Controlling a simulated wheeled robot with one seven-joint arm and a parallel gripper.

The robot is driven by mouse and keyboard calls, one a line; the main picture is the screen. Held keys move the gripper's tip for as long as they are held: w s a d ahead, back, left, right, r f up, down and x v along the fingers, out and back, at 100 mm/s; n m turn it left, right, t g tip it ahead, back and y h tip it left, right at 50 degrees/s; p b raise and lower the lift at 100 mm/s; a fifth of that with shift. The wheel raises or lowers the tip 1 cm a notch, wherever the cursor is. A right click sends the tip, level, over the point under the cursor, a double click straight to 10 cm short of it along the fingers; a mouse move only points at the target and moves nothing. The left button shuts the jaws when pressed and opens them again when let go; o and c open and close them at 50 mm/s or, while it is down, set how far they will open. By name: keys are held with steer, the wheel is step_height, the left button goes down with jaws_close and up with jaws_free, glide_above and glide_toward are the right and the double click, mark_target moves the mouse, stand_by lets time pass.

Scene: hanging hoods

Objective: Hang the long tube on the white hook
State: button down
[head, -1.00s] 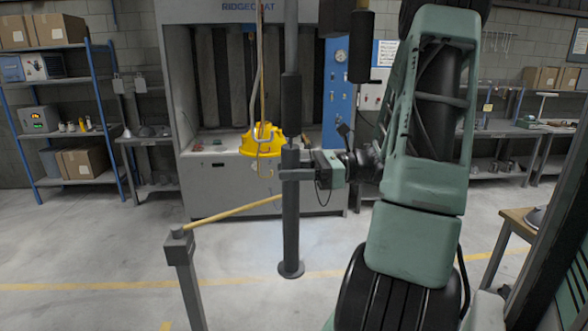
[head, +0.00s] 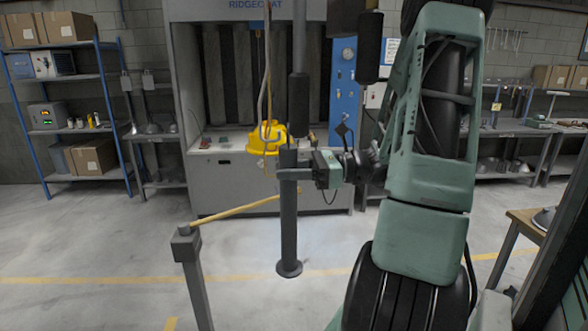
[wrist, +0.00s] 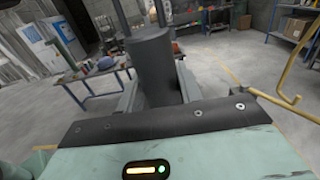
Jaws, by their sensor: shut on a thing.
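The long tube (head: 289,215) is a dark grey upright cylinder with a round flange at its lower end. My gripper (head: 283,173) is shut on it near its top. The tube (wrist: 153,65) stands between the fingers in the wrist view. It looks vertical; I cannot tell whether its flange touches the floor. A thin pale hook (head: 263,128) hangs from above, just left of the tube's top in the head view, overlapping a yellow hood behind. I cannot tell its depth from the tube or surely pick it out in the wrist view.
A grey post (head: 186,245) with a yellow hooked rod (head: 240,209) reaches from the left towards the tube. A dark-sleeved pole (head: 298,100) hangs above the tube. The yellow hood (head: 272,137) is near the booth (head: 232,185). Open floor lies around.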

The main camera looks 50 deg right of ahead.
steer(key=shift+w+a, duration=0.15)
steer(key=shift+w, duration=0.05)
steer(key=shift+w+a, duration=0.15)
stand_by(0.3)
steer(key=shift+p+x, duration=0.3)
steer(key=shift+x, duration=1)
steer(key=shift+f+b, duration=0.65)
steer(key=shift+f, duration=0.55)
steer(key=c, duration=0.9)
jaws_free()
steer(key=shift+o, duration=0.2)
